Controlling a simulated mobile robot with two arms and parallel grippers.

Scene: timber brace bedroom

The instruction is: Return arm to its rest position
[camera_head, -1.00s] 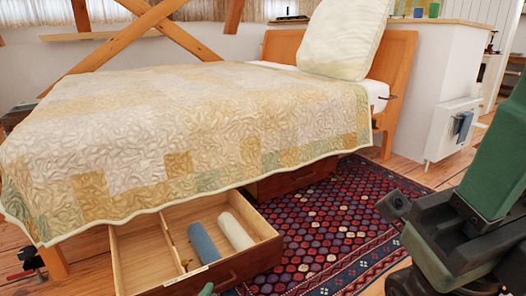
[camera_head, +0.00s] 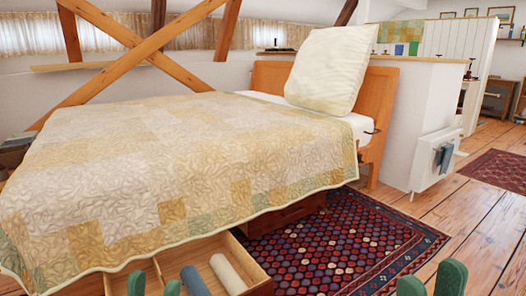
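My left gripper (camera_head: 154,285) shows only as two green fingertips at the bottom edge, in front of the open drawer. The fingertips stand apart with nothing visible between them. My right gripper (camera_head: 431,283) also shows as two green fingertips at the bottom edge, in front of the rug and floor. They are apart too, with nothing seen between them. The rest of both arms is below the view.
An open wooden drawer (camera_head: 228,245) under the bed (camera_head: 165,165) holds a blue roll (camera_head: 195,281) and a cream roll (camera_head: 227,274). A patterned rug (camera_head: 340,240) lies right of it. Wooden floor (camera_head: 480,220) is clear at right.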

